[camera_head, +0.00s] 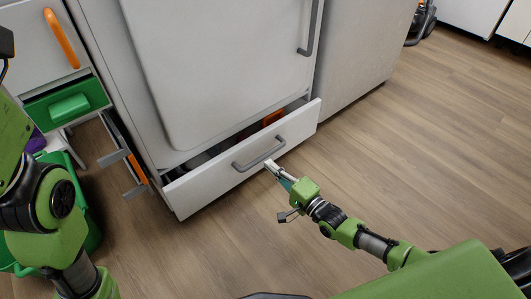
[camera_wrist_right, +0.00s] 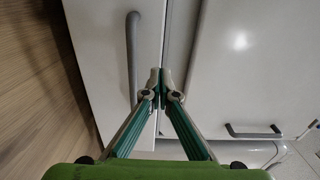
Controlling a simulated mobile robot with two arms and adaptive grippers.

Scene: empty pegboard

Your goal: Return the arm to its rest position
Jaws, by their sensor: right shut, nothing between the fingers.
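My right gripper (camera_head: 272,168) is just in front of a white drawer (camera_head: 210,188) at the bottom of a white cabinet, close to the drawer's grey handle (camera_head: 259,154). The drawer is pulled partly open, and an orange item (camera_head: 272,117) shows inside it. In the right wrist view my right gripper (camera_wrist_right: 160,75) is shut, its fingertips together and empty. The grey handle (camera_wrist_right: 132,55) lies to the left of the fingers there, apart from them. My left arm shows at the left edge of the head view, but its fingers are out of sight.
The white cabinet front (camera_head: 225,60) stands behind the drawer. To its left are a green drawer (camera_head: 68,104), another open drawer (camera_head: 128,155) with an orange part, and a green bin (camera_head: 85,215). The wooden floor (camera_head: 430,150) is clear on the right.

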